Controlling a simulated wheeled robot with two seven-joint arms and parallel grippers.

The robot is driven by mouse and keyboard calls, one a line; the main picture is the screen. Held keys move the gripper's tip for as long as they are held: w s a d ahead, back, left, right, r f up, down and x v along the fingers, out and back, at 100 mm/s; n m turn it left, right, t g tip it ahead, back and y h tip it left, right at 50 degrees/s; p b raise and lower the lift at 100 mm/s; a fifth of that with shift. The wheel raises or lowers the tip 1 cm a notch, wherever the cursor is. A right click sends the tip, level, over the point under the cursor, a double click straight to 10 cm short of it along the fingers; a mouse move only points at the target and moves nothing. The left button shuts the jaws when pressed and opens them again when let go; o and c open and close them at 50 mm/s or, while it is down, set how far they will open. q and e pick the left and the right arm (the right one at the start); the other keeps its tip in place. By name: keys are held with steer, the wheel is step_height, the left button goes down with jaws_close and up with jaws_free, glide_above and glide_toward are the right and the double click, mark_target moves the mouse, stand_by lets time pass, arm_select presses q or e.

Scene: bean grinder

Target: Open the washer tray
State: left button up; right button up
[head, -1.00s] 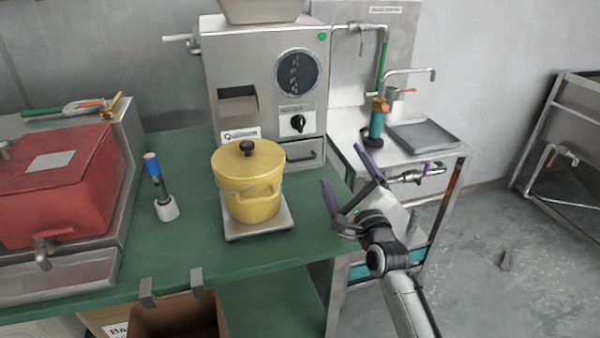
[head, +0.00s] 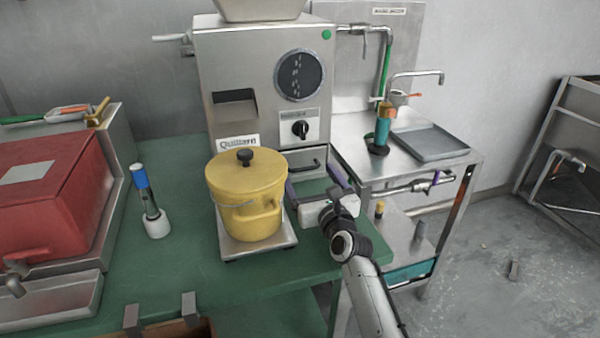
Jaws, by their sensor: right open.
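The steel grinder (head: 228,110) stands at the back of the green table. Low on its front right is a shallow drawer front (head: 310,157) with a dark bar handle (head: 305,171), which I take to be the washer tray; it looks shut. My right gripper (head: 315,183) is open and empty, its purple-lined fingers spread and pointing towards the drawer. The fingers are close in front of the handle, one to its left and one to its right in the picture; I cannot tell whether they touch anything. My left gripper is not in view.
A yellow lidded pot (head: 240,185) on a steel scale (head: 228,245) stands just left of my right gripper. A white-based tool holder (head: 156,227) and a red box (head: 50,190) are further left. A steel sink stand with a grey tray (head: 430,142) is at right.

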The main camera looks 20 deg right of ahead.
steer(key=shift+w, duration=0.45)
steer(key=shift+c, duration=0.3)
